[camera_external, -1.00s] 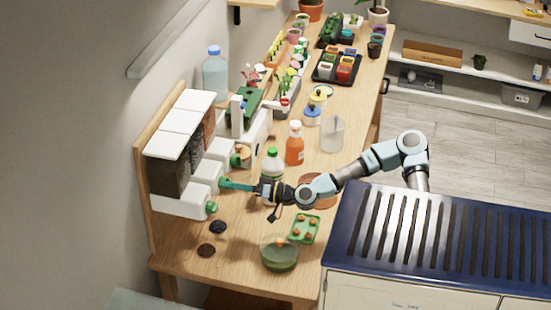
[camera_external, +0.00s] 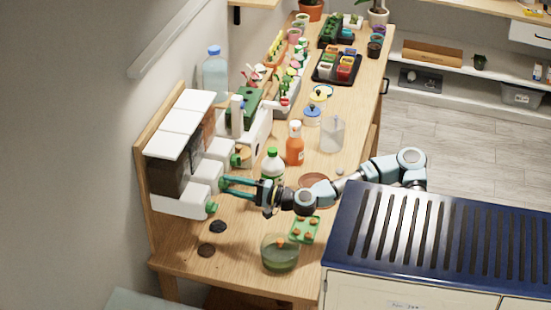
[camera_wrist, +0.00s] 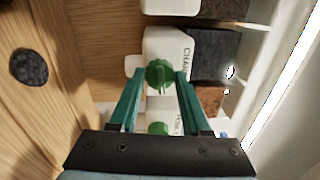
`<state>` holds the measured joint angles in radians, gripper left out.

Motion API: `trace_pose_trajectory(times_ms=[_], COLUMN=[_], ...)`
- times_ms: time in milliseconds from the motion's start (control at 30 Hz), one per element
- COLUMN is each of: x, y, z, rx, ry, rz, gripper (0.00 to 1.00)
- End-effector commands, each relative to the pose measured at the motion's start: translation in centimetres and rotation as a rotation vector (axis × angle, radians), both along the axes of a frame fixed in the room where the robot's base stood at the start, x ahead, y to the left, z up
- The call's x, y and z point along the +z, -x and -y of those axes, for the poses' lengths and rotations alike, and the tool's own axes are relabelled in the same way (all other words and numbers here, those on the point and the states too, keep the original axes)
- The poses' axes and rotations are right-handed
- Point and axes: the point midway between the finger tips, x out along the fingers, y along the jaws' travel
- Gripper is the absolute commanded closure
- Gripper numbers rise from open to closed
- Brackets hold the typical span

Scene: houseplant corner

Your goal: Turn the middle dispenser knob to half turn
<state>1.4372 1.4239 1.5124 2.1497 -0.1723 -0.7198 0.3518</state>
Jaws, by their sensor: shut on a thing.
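The middle dispenser's green knob (camera_wrist: 158,75) is between the two teal fingers of my gripper (camera_wrist: 160,76) in the wrist view. Its raised ridge runs roughly parallel to the fingers. My gripper (camera_external: 225,184) is shut on this knob, reaching in from the right in the external view, where the fingers mostly hide the knob. The white middle dispenser (camera_wrist: 167,48) carries a label starting "CHAR". Dark material fills its bin (camera_wrist: 215,52).
The front dispenser (camera_external: 182,204) has its own green knob (camera_external: 211,207). The back dispenser's knob (camera_wrist: 158,128) shows between my fingers, farther down. A green-capped bottle (camera_external: 272,167) stands close behind my gripper. Dark patches (camera_external: 218,227) lie on the table in front.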

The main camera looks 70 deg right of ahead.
Motion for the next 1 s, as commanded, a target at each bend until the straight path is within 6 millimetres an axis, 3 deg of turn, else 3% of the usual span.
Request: trace_pose_trajectory(times_ms=[1000], x=[0.19], y=[-0.04], z=[0.02], rx=[-0.003], ry=[-0.969], rz=[0.0], gripper=[1.0])
